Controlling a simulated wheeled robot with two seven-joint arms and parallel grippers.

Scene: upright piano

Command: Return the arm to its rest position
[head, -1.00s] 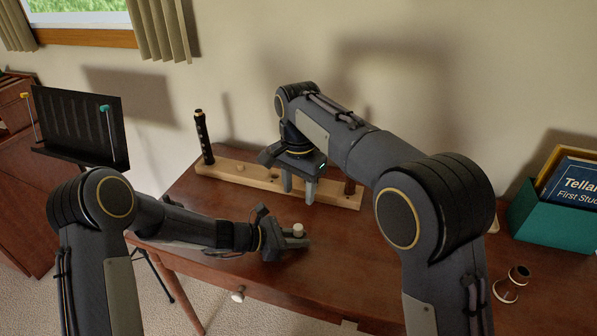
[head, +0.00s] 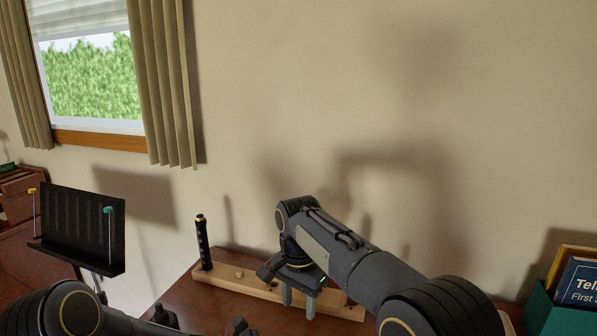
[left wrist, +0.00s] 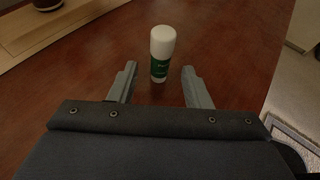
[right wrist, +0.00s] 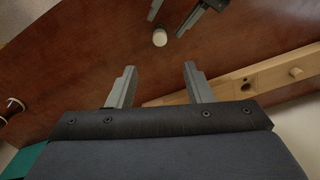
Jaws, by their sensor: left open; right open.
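My right gripper (head: 301,299) is open and empty, pointing down over the wooden peg board (head: 236,281) in the head view. In the right wrist view its fingers (right wrist: 158,85) are apart with nothing between them. My left gripper (left wrist: 160,88) is open. A small white-capped tube with a green label (left wrist: 161,55) stands upright on the table just beyond and between its fingertips, not gripped. In the right wrist view the white cap (right wrist: 160,37) shows beside the left fingers. In the head view my left arm is mostly cut off at the bottom edge.
A black instrument joint (head: 203,245) stands upright at the board's left end. A black music stand (head: 82,228) is at the left. A teal box with books (head: 560,315) is at the right. A dark turned piece (right wrist: 12,109) lies on the table (right wrist: 70,50).

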